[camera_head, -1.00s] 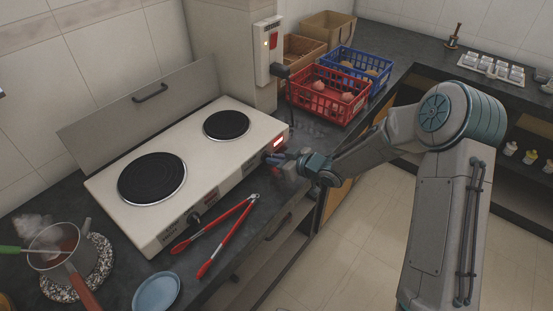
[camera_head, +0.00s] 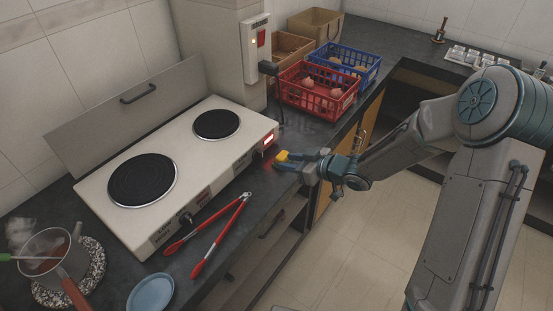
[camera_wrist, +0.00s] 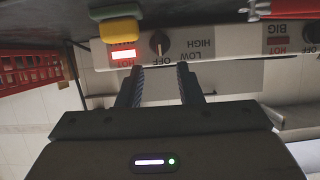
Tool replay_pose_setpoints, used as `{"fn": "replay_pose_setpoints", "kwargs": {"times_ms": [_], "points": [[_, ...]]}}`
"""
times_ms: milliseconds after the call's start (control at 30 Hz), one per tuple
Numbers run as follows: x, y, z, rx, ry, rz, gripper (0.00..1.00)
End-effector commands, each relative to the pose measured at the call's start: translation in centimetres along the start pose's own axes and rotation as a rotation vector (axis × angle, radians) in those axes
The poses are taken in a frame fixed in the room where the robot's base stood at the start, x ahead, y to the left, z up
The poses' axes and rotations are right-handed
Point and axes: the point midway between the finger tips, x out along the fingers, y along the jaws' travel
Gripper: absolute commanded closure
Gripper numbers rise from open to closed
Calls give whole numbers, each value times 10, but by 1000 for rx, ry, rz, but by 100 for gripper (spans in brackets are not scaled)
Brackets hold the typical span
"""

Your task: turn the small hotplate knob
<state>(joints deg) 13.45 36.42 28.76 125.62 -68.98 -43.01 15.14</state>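The white hotplate (camera_head: 198,170) has two black burners. Its small knob (camera_wrist: 159,43) is dark with a pale line, set in the front panel in the wrist view, with OFF, LOW and HIGH printed upside down around it. The lit red HOT lamp (camera_wrist: 124,54) is left of the knob and also shows in the head view (camera_head: 268,141). My gripper (camera_wrist: 163,82) is open and empty. Its two fingers point at the panel with the knob between their lines, apart from it. In the head view my gripper (camera_head: 290,161) is off the hotplate's front right corner.
A yellow and green sponge (camera_wrist: 120,27) lies close by the panel. Red-handled tongs (camera_head: 208,235) lie in front of the hotplate. A red basket (camera_head: 316,96) and a blue basket (camera_head: 352,65) stand behind. A pot (camera_head: 50,252) and a blue plate (camera_head: 150,294) are at the left.

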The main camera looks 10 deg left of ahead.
Motion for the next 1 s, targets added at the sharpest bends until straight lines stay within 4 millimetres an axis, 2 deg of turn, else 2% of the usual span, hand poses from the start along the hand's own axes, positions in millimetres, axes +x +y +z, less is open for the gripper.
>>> {"fn": "replay_pose_setpoints", "kwargs": {"times_ms": [100, 300, 867, 1000], "points": [[-22, 0, 0, 0, -1, 3, 67], [-41, 0, 0, 0, 0, 0, 67], [-43, -1, 0, 0, 0, -1, 67], [-51, 10, 1, -11, -60, 67, 67]]}}
